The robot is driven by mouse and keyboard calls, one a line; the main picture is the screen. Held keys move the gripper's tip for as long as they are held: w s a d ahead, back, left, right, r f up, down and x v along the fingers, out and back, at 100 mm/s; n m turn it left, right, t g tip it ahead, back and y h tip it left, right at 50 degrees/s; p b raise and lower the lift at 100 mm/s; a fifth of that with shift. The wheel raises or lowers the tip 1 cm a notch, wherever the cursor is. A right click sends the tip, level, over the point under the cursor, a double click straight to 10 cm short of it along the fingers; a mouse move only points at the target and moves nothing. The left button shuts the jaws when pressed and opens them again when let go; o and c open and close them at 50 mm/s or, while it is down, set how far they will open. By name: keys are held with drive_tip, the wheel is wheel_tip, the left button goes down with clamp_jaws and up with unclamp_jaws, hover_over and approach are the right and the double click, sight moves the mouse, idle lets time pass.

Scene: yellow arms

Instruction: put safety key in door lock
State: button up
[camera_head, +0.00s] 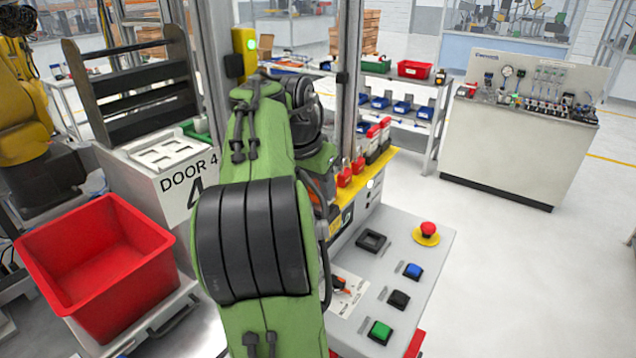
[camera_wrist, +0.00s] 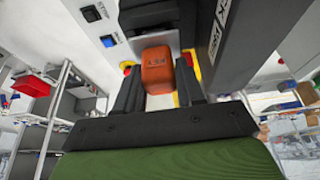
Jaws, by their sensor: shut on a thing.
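The key sits between the two dark fingers. A yellow and red edge shows just behind it, and a dark box with white lettering (camera_wrist: 228,35) stands close to its right. I cannot tell which part is the door lock or whether the key touches it. In the head view, my green arm hides the gripper and the held key. Red keys (camera_head: 345,175) stand on a yellow-edged station right of the arm.
A grey control panel (camera_head: 395,262) with an emergency stop (camera_head: 428,229) and coloured buttons lies right of my arm. A red bin (camera_head: 95,255) and a DOOR 4 box (camera_head: 165,165) stand at left. A metal post (camera_head: 347,80) rises behind. Open floor lies at far right.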

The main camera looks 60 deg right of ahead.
drive_tip(key=shift+f, duration=0.25)
drive_tip(key=o, duration=1.2)
drive_tip(key=shift+c, duration=0.2)
drive_tip(key=s+p+v, duration=0.1)
drive_tip(key=p+v, duration=0.9)
drive_tip(key=v, duration=0.5)
drive_tip(key=shift+w+r, duration=0.45)
